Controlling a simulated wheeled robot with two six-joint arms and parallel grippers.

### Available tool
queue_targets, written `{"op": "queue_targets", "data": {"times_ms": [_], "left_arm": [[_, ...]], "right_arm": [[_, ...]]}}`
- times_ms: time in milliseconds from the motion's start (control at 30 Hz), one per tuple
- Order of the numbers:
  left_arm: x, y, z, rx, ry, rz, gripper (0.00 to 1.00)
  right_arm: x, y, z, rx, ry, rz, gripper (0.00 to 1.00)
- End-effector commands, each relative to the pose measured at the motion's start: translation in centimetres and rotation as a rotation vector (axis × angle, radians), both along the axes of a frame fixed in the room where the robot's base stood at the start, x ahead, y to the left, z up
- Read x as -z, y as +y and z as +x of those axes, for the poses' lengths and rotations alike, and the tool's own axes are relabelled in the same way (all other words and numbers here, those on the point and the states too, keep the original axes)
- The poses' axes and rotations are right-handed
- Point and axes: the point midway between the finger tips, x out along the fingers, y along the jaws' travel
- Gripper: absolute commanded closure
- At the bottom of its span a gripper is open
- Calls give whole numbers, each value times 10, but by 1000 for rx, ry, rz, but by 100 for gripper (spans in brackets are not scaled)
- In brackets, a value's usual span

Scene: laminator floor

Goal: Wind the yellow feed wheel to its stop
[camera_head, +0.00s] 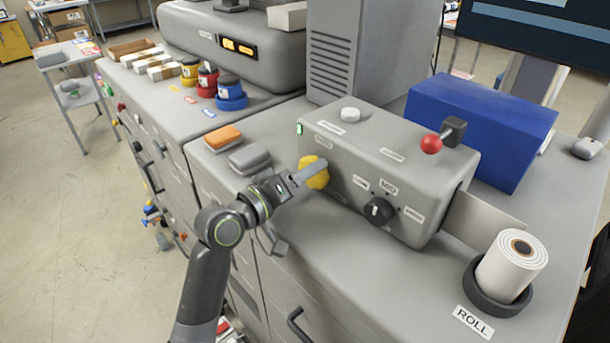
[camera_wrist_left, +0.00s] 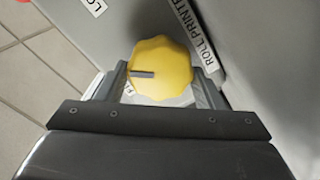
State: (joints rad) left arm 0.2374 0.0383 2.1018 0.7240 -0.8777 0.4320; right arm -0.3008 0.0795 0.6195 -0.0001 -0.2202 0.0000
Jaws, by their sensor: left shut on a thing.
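The yellow feed wheel (camera_head: 314,172) is a scalloped knob on the front face of the grey roll printer (camera_head: 345,150). My left gripper (camera_head: 308,174) is shut on the wheel, reaching in from the left. In the left wrist view the wheel (camera_wrist_left: 161,68) sits between the two fingers of my left gripper (camera_wrist_left: 158,88), with a dark grey pointer mark on its face toward the left. A label beside the wheel is partly hidden. My right gripper is not in view.
A black dial (camera_head: 379,211) and a red-knobbed lever (camera_head: 431,144) are on the same machine. A paper roll (camera_head: 512,265) stands in a dark holder at the right. Orange and grey blocks (camera_head: 222,138) lie left of the machine. A blue box (camera_head: 480,125) is behind it.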

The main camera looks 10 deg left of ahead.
Motion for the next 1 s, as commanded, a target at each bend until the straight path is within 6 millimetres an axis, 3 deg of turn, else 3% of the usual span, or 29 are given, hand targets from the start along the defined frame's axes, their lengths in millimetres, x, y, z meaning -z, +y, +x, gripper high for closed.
{"op": "queue_targets", "data": {"times_ms": [1000], "left_arm": [[3,-3,-2,1,-492,745,61]], "right_arm": [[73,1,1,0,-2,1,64]]}}
